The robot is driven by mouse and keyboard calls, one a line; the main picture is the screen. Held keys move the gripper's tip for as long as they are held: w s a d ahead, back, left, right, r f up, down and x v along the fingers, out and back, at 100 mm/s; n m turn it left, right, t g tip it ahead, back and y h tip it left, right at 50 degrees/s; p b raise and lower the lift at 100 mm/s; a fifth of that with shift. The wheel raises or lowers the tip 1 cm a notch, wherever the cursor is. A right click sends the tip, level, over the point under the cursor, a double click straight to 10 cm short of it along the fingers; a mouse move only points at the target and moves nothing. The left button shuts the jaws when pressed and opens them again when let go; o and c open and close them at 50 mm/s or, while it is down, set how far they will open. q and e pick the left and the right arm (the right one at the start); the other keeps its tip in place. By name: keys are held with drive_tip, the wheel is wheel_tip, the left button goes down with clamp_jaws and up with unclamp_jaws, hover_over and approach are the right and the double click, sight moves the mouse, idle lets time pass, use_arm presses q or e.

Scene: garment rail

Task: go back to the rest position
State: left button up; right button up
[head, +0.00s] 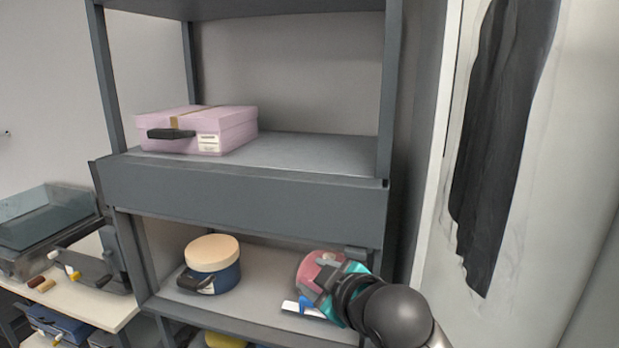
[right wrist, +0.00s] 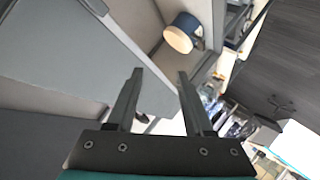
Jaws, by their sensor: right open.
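My right gripper (head: 318,283) is in front of the lower shelf in the head view, at the lower right of the shelf unit. In the right wrist view its two fingers (right wrist: 158,95) stand apart with nothing between them. In the head view a pinkish-red round thing (head: 312,266) shows just behind the gripper, partly hidden by it. A white and blue item (head: 300,308) lies beside the gripper on that shelf. My left gripper is not in these views.
A grey shelf unit (head: 240,195) holds a pink box (head: 200,128) above and a blue round box with a cream lid (head: 212,262) below. Dark garments (head: 500,130) hang at the right. A side table (head: 85,295) with trays stands at the left.

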drive_tip(key=s+d+f+m+g+h, duration=0.1)
drive_tip(key=s+d+f+m+g, duration=0.2)
drive_tip(key=s+f, duration=0.45)
drive_tip(key=s+d+f+m+g+h, duration=0.1)
drive_tip(key=s+d+f+m+h, duration=0.15)
drive_tip(key=s+d+f, duration=0.45)
drive_tip(key=s+d+f+m+g+h, duration=0.1)
drive_tip(key=s+d+f+m+g, duration=0.2)
drive_tip(key=s, duration=0.4)
drive_tip(key=s+d+f+m+g+h, duration=0.1)
drive_tip(key=s+d+f+m, duration=0.1)
drive_tip(key=s+f, duration=0.45)
wheel_tip(320, 180, down, 32)
drive_tip(key=s+g+b, duration=0.1)
drive_tip(key=s+b, duration=0.2)
drive_tip(key=b, duration=0.9)
drive_tip(key=s+d+f+g+b, duration=0.1)
drive_tip(key=s+f+b, duration=0.5)
drive_tip(key=f, duration=0.7)
drive_tip(key=s+d+f+b, duration=0.1)
drive_tip(key=s+f+b, duration=0.5)
drive_tip(key=s+f, duration=0.3)
wheel_tip(320, 180, down, 4)
drive_tip(key=shift+s+d+g, duration=0.3)
drive_tip(key=shift+d+g, duration=0.05)
drive_tip(key=shift+g, duration=0.05)
